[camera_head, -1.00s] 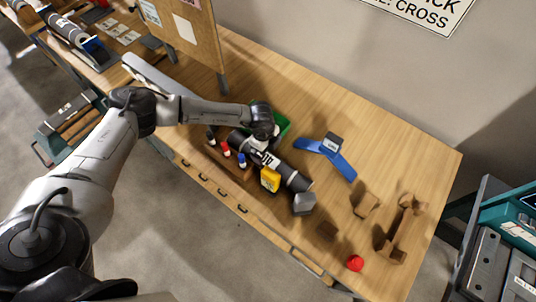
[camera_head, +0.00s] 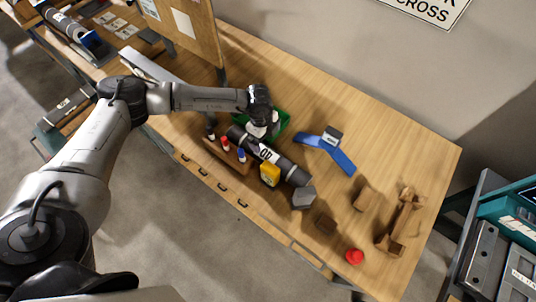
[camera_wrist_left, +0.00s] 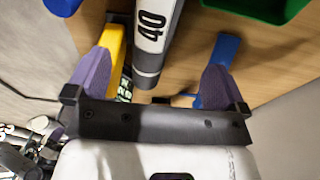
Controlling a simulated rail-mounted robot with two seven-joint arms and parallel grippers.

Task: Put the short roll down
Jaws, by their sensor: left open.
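The grey and black roll (camera_head: 284,166) with a white band marked 40 lies on the workbench in the head view. In the left wrist view the roll (camera_wrist_left: 155,45) runs down from the top edge, and its near end lies between the two finger outlines. My left gripper (camera_head: 262,129) is over the upper left part of the roll, beside the green bin. In the left wrist view my left gripper (camera_wrist_left: 155,75) is open, its purple fingers spread with nothing held. My right gripper is not in view.
A green bin (camera_head: 281,122) stands behind the roll. A yellow bottle (camera_head: 270,174), a wooden holder with small bottles (camera_head: 222,157) and a grey block (camera_head: 304,197) stand close by. A blue angled piece (camera_head: 330,152) lies to the right.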

